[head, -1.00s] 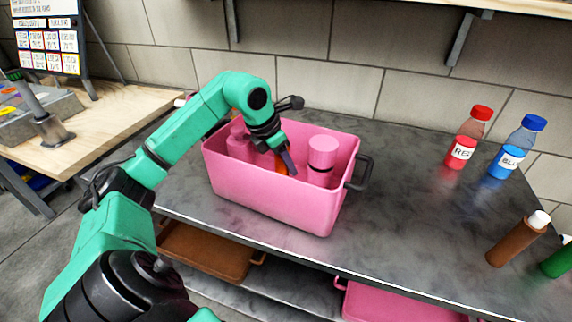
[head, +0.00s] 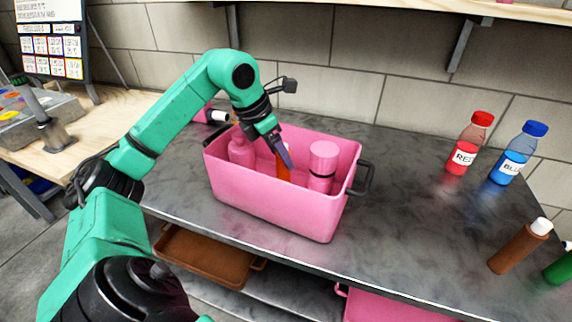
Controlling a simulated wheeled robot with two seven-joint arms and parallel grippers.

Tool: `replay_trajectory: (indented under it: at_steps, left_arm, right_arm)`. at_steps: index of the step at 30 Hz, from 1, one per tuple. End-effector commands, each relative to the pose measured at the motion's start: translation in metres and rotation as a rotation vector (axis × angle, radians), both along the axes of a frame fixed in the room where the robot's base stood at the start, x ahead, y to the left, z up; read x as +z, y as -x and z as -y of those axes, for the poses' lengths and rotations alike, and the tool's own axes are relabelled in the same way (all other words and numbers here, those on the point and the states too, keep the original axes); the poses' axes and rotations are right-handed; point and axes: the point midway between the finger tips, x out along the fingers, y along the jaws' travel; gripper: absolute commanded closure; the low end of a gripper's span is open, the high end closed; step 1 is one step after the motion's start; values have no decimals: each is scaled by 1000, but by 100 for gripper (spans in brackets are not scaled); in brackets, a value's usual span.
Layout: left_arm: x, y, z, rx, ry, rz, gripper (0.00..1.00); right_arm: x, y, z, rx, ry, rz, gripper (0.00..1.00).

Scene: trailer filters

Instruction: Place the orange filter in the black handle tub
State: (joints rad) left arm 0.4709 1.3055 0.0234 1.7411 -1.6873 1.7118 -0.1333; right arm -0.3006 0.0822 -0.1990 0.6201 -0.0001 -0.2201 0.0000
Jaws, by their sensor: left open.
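A pink tub with black handles (head: 270,205) stands on the dark counter. Inside it is a small orange item (head: 282,168), which I take to be the orange filter; it is mostly hidden by my gripper and the tub wall. My left gripper (head: 284,152) reaches down over the tub from the left, its fingertips beside the top of the orange item. It is open, and I cannot tell whether it touches the item. A pink bottle (head: 241,152) and a pink cylinder with a dark band (head: 322,165) stand in the tub on either side. My right gripper is not in view.
Red (head: 468,145) and blue (head: 517,155) bottles stand at the back right. A brown bottle (head: 518,248) and a green one (head: 560,266) are at the right edge. A brown tray (head: 205,257) sits on the lower shelf.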

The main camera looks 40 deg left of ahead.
Motion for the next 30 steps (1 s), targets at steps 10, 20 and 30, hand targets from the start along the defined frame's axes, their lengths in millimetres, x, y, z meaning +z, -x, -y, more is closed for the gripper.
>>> replay_trajectory:
  at_steps: [10,20,30]
  left_arm:
    - [58,23,-8,0,0,0,26]
    - [58,23,-8,0,1,-1,26]
    - [105,23,-8,0,0,1,26]
  right_arm:
    - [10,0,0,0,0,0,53]
    - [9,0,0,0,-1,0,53]
    - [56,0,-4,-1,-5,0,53]
